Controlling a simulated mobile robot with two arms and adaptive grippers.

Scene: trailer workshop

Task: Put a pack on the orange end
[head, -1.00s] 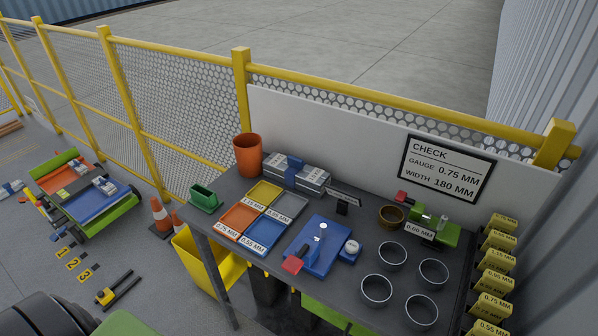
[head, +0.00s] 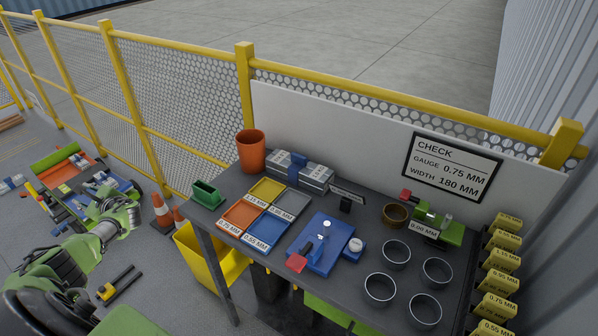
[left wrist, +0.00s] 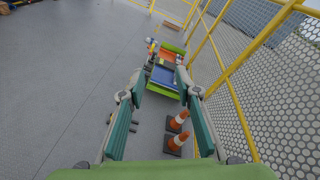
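A low cart (head: 75,190) stands on the floor at the far left of the head view, with an orange end (head: 60,176) and a blue section nearer me. Small pack-like items lie on it, too small to tell apart. The cart also shows in the left wrist view (left wrist: 165,78), orange part beyond the blue. My left gripper (left wrist: 160,85) is open and empty, its two teal fingers spread and pointing toward the cart, apart from it. In the head view my left arm covers part of the cart's near side. My right gripper is not in view.
Two orange-white cones (left wrist: 178,122) stand right of the cart, by the yellow mesh fence (head: 150,100). A dark workbench (head: 345,270) with trays, cups and a gauge fills the middle and right. A yellow-black tool (head: 110,290) lies on the floor.

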